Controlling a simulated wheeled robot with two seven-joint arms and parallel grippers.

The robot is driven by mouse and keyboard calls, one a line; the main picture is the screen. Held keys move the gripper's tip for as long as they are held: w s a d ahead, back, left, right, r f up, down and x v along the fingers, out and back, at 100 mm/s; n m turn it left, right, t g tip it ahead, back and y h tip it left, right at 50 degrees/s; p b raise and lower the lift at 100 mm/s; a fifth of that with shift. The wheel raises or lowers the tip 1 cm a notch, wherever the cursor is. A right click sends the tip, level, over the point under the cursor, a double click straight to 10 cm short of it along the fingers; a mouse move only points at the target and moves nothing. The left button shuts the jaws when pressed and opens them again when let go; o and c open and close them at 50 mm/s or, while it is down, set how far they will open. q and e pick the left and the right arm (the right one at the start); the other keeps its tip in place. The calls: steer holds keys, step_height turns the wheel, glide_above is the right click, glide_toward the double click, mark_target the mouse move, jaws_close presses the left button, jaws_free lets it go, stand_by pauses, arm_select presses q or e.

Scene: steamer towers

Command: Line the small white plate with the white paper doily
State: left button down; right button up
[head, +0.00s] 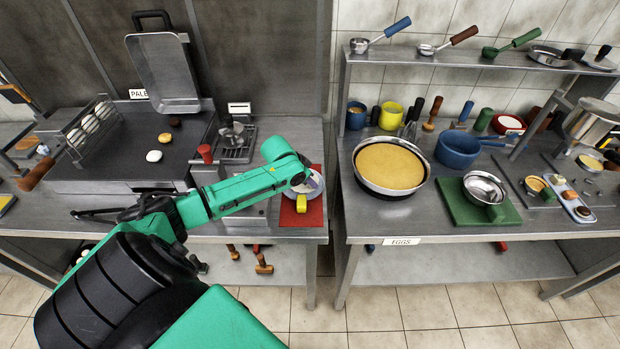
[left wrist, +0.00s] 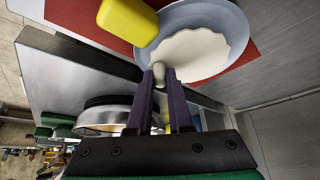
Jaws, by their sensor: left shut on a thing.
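The small white plate (left wrist: 238,22) looks pale blue-grey in the left wrist view and lies on a red mat. It also shows partly in the head view (head: 315,190), behind the end of my left arm. The white paper doily (left wrist: 192,54) is cream-white with a wavy edge and lies over the plate's hollow. My left gripper (left wrist: 164,74) is at the plate's rim, its fingers shut on a narrow white part at the doily's edge. In the head view its fingers are hidden by the arm. My right gripper is not in view.
A yellow block (head: 301,203) lies on the red mat (head: 287,216) beside the plate. A gap separates this counter from the right one, which holds a large pan (head: 391,165) and a green board (head: 455,205). A griddle (head: 110,150) stands left.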

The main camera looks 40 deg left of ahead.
arm_select(q)
steer(key=shift+f, duration=0.35)
steer(key=c, duration=0.8)
jaws_free()
steer(key=shift+o, duration=0.2)
steer(key=d+p+v, duration=0.1)
steer(key=v, duration=1.3)
steer(key=shift+a+r+p, duration=0.25)
steer(key=shift+a+p, duration=0.1)
steer(key=shift+a, duration=0.15)
steer(key=shift+s, duration=0.1)
